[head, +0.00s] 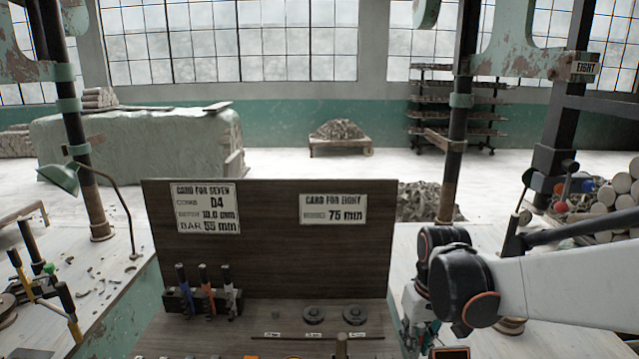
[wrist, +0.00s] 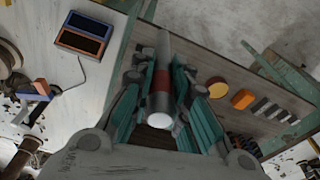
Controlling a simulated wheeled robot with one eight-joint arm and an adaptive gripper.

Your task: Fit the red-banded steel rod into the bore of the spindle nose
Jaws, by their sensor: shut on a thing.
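The red-banded steel rod (wrist: 159,103) lies between the teal-padded fingers of my gripper (wrist: 160,90) in the wrist view. My gripper is shut on it. The rod is grey with a dark red band around its middle; one end is pale and faces the camera, and the other tapers away past the fingertips. In the head view my gripper is mostly hidden behind my arm at the lower right, and the rod cannot be made out there. I cannot clearly identify the spindle nose or its bore in either view.
A dark board (head: 270,240) with two cards stands behind a bench top. A rack of coloured-handle tools (head: 205,292) and dark round discs (head: 314,315) are on that bench. The wrist view shows a two-part tray (wrist: 86,33), a yellow disc (wrist: 217,88) and an orange block (wrist: 243,99).

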